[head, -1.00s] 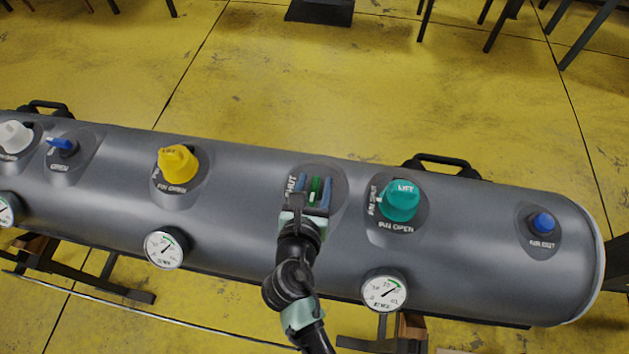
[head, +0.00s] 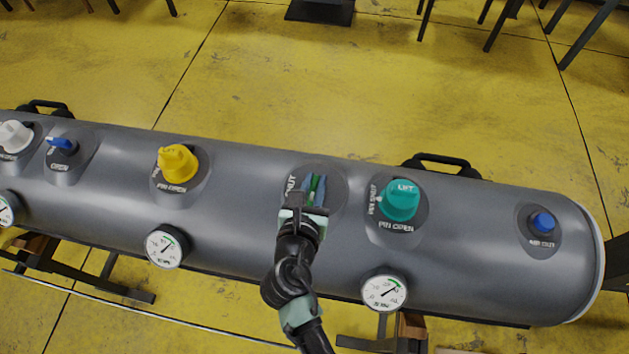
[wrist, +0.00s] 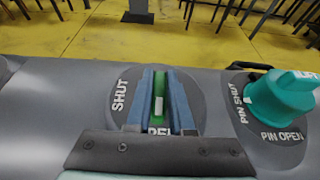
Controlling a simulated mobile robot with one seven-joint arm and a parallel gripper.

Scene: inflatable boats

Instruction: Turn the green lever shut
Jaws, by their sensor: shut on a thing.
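The green lever (wrist: 160,97) stands on a grey patch on the tube, with "SHUT" printed to its left and a partly hidden word below it. My gripper (head: 314,190) has its two blue fingers shut on the lever, one finger on each side. In the wrist view my gripper (wrist: 160,100) covers the lever's lower part. The lever points away from me, roughly across the tube, not toward the "SHUT" mark. It also shows between the fingers in the head view (head: 315,186).
A teal valve cap (head: 400,201) stands close to the right of my gripper. A yellow cap (head: 177,163) is farther left. Gauges (head: 384,292) sit on the tube's near side, and a blue cap (head: 542,222) is at the right end.

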